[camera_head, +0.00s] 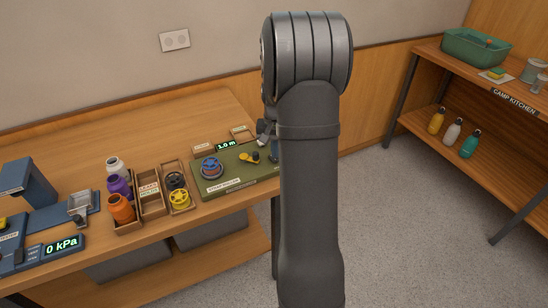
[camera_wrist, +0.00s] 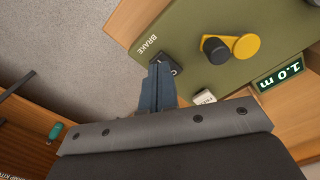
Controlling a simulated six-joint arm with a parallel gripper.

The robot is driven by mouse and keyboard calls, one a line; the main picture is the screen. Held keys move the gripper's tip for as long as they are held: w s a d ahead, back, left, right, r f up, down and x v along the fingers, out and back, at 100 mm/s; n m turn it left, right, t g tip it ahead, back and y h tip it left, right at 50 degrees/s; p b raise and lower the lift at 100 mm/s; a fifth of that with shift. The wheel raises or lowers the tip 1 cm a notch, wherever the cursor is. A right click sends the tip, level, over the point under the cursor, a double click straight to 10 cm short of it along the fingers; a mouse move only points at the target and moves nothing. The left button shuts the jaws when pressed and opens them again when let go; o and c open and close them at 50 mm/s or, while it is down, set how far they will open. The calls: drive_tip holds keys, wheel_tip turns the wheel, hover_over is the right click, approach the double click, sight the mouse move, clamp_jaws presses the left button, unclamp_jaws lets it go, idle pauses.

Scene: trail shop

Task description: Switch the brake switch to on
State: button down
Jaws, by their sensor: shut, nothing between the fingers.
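The brake switch (camera_wrist: 168,64) is a small dark block with a lever, beside the white BRAKE lettering on a green panel in the wrist view. My gripper (camera_wrist: 157,75) has its blue fingers shut together with nothing between them. The fingertips are right at the switch and cover part of it; I cannot tell whether they touch it. The lever's position is not clear. In the head view the green board (camera_head: 237,182) lies at the table's right end, and my arm hides the switch there.
On the board are a yellow crank (camera_wrist: 246,46) with a black knob (camera_wrist: 216,50), a 1.0 m display (camera_head: 226,147) and a blue-rimmed reel (camera_head: 211,167). The floor right of the table is clear.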

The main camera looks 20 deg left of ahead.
drive_tip(key=shift+f, duration=0.8)
drive_tip(key=shift+r, duration=3.5)
wheel_tip(320, 180, down, 7)
drive_tip(key=shift+f, duration=0.1)
drive_tip(key=shift+r, duration=0.2)
